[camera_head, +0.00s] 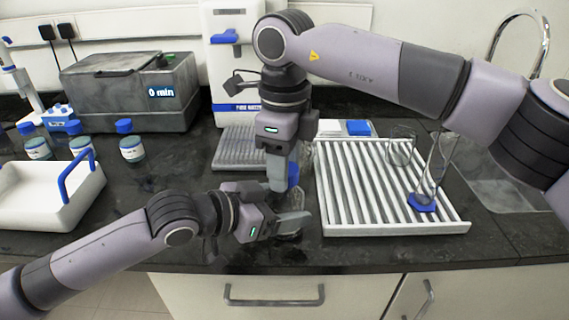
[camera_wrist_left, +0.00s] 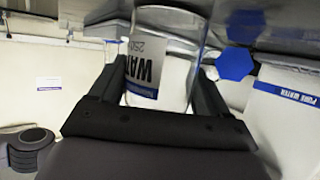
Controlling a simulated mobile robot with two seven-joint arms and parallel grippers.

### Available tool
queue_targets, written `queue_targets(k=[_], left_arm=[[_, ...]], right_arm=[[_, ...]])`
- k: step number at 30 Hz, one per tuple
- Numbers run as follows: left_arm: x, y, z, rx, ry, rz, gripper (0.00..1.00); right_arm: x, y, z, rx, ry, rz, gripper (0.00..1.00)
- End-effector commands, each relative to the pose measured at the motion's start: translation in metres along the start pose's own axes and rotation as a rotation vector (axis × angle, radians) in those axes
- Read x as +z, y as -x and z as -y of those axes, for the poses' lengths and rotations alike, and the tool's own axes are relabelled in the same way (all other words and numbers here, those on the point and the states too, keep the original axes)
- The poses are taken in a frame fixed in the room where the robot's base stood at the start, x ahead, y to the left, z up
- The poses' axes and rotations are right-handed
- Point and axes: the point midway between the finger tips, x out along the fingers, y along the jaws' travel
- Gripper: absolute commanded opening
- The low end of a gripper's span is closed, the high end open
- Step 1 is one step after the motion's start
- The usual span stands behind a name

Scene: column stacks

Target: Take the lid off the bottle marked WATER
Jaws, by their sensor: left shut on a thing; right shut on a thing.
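The bottle is clear glass, with a partly hidden label reading "WA" and "250" in the left wrist view (camera_wrist_left: 150,70). My left gripper (camera_head: 291,222) comes in level from the left and is shut on the bottle, with one finger on each side of it in the left wrist view. My right gripper (camera_head: 281,184) points straight down just above and is shut on the blue lid (camera_head: 293,173), which shows beside its fingers. The grippers hide most of the bottle in the head view. I cannot tell whether the lid still touches the bottle's neck.
A white slatted rack (camera_head: 345,229) stands to the right, with a beaker (camera_head: 401,146) and a blue-footed cylinder (camera_head: 422,202). Several blue-capped bottles (camera_head: 132,148) and a white tray (camera_head: 40,212) are at the left. A grey bath (camera_head: 125,95) stands behind. The counter's front edge is close.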

Motion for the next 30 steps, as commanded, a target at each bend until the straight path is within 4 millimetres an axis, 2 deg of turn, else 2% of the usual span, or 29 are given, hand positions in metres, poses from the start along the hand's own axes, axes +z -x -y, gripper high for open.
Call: queue_targets(k=[15, 30], left_arm=[[0.000, 0.000, 0.000, 0.000, 0.000, 0.001, 0.00], [0.000, 0.000, 0.000, -0.001, 0.000, 0.000, 0.00]], right_arm=[[0.000, 0.018, 0.000, 0.000, 0.000, 0.001, 0.09], [0.000, 0.025, 0.000, -0.001, 0.000, 0.001, 0.09]])
